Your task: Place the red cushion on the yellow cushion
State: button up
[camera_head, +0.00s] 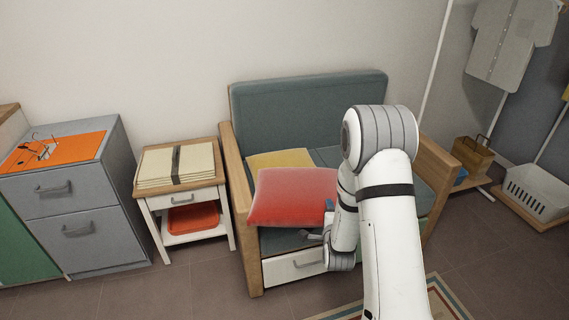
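The red cushion (292,196) is a puffy square above the left part of the grey-green sofa seat. Its left corner overlaps the sofa's wooden left armrest in the picture, and it looks raised off the seat. The yellow cushion (280,158) lies behind it at the back left of the seat, against the backrest; its front part is hidden by the red cushion. My gripper (325,222) is at the right edge of the red cushion and appears shut on it. The gripper is partly hidden by my own arm, and its grip shows only in part.
The sofa (305,108) has wooden armrests and a white drawer front (290,267) below. Left of it stands a small side table (149,201) with folded cloths and an orange tray (193,218). A grey cabinet (75,215) is further left. A white basket (535,192) stands at right.

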aim_at(284, 162)
jog(key=u, duration=0.05)
jog(key=i, duration=0.95)
jog(key=z, duration=0.1)
